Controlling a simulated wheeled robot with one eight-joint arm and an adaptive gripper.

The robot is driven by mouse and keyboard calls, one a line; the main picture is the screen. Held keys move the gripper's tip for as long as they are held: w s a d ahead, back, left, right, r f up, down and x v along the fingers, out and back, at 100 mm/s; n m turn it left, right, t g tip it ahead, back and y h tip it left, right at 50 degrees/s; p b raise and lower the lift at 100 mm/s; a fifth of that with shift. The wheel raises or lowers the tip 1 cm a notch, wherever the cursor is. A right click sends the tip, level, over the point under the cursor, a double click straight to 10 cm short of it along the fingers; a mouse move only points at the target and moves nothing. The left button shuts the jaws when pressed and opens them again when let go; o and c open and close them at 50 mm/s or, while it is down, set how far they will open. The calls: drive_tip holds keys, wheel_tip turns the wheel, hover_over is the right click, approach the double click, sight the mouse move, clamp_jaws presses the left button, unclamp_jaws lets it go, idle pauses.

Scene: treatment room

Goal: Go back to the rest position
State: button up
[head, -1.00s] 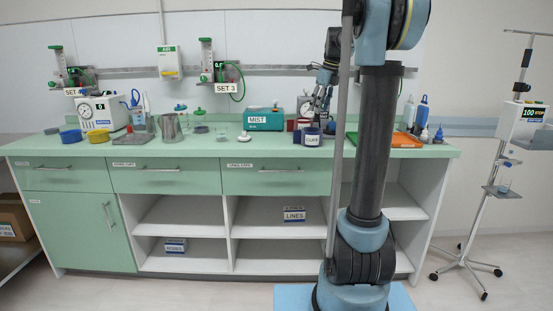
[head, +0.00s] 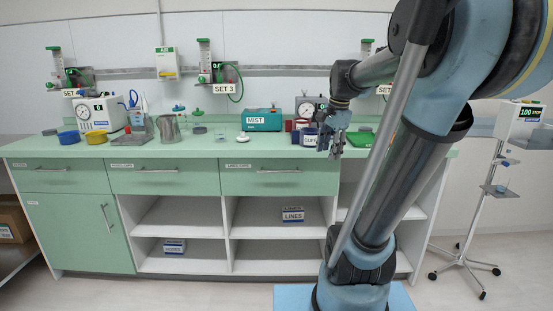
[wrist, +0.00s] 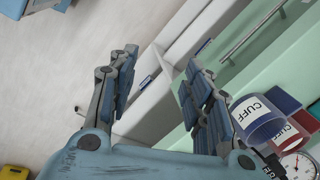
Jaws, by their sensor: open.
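My gripper (head: 333,146) is open and empty. In the head view it hangs in front of the counter's front edge, just right of the jar labelled CUFF (head: 309,137). In the wrist view its two fingers (wrist: 155,95) stand wide apart with only floor and the cabinet front between them. The CUFF jar (wrist: 256,119) shows there beside the right finger, with a red container (wrist: 290,104) next to it. I cannot tell whether the finger touches the jar.
A wheeled stand (head: 490,190) is at the right. The floor before the cabinet is clear.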

drive_tip(key=s+f+n+h, duration=0.1)
drive_tip(key=s+f+n, duration=1.1)
drive_tip(key=s+f, duration=0.6)
drive_tip(key=shift+s+d+f+n, duration=0.3)
drive_tip(key=shift+d+f, duration=0.15)
drive_tip(key=shift+w+f, duration=0.2)
drive_tip(key=shift+w, duration=0.3)
